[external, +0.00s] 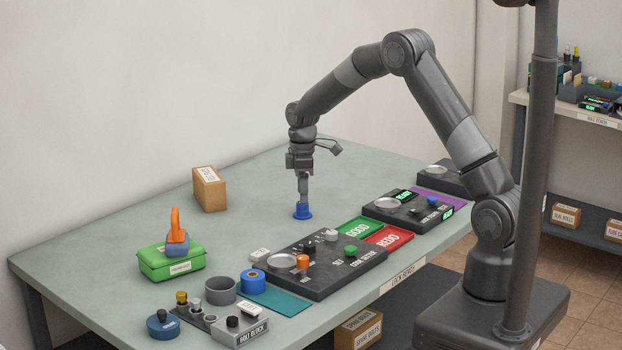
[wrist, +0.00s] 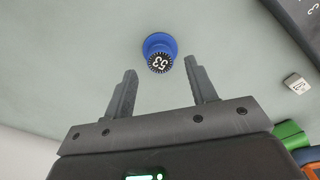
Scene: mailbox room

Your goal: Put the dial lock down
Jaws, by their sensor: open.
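A blue dial lock (external: 302,212) with a round flanged base stands on the open tabletop. In the wrist view the dial lock (wrist: 159,52) shows a black dial face with white digits that read 53. My gripper (external: 303,200) is directly above it, pointing down. In the wrist view my gripper (wrist: 160,66) is open, with one finger on each side of the dial and visible space between. In the external view the fingers partly cover the top of the dial lock. The lock looks upright.
A cardboard box (external: 209,190) stands behind left. A dark code-setter panel (external: 340,268), green GOOD mat (external: 357,230) and red REDO mat (external: 389,238) lie in front. Bare table surrounds the lock.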

